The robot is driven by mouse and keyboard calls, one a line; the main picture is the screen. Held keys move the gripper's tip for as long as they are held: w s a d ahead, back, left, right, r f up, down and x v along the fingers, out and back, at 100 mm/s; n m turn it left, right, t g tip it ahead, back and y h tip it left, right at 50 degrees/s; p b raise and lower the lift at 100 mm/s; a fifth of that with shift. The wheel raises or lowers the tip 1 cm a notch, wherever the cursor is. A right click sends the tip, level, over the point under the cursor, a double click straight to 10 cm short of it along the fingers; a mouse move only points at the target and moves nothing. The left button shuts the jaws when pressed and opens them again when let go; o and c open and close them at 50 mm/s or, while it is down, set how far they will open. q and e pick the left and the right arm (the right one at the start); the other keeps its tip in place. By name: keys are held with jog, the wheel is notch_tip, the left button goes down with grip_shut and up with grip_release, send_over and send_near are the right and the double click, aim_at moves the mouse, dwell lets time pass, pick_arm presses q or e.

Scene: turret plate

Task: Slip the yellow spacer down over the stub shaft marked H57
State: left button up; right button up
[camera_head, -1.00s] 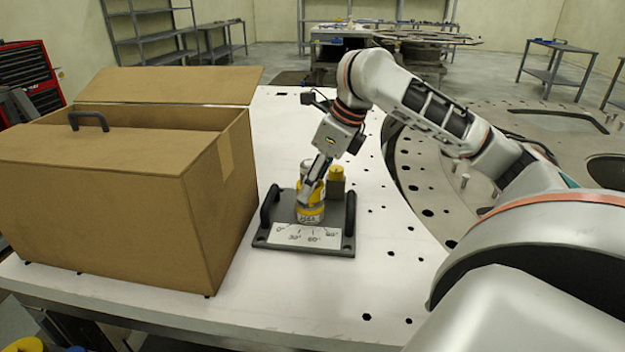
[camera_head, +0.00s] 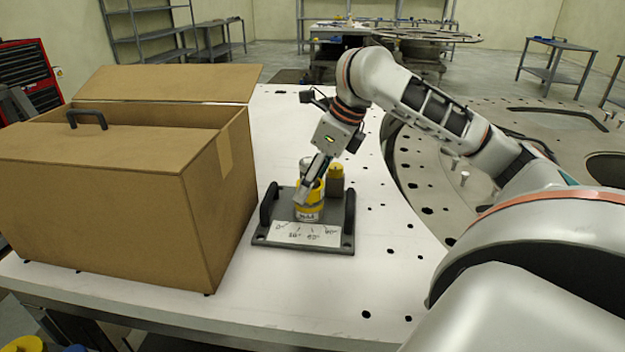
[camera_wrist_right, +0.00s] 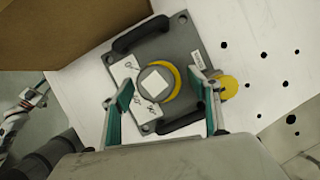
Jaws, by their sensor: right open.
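The yellow spacer (camera_head: 313,208) sits around an upright grey stub shaft (camera_head: 306,163) on a dark square plate (camera_head: 276,231). In the right wrist view the spacer (camera_wrist_right: 177,84) shows as a ring around the shaft, whose top carries a white square (camera_wrist_right: 154,83). A small label on the front is too small to read surely. My right gripper (camera_head: 303,197) is at the spacer. In the right wrist view its teal-padded fingers (camera_wrist_right: 166,108) stand open, wide apart, on either side of the ring. How far down the spacer sits is hard to tell. My left gripper is not in view.
A yellow-topped dark post (camera_head: 335,180) stands close behind the shaft. Black handles (camera_head: 268,203) rise from the plate's two sides. A large open cardboard box (camera_head: 110,200) stands close at left. The white table (camera_head: 385,270) is clear to the right, with holes.

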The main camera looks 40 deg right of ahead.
jog(key=shift+r, duration=0.1)
jog(key=v, duration=1.2)
dwell(0.6)
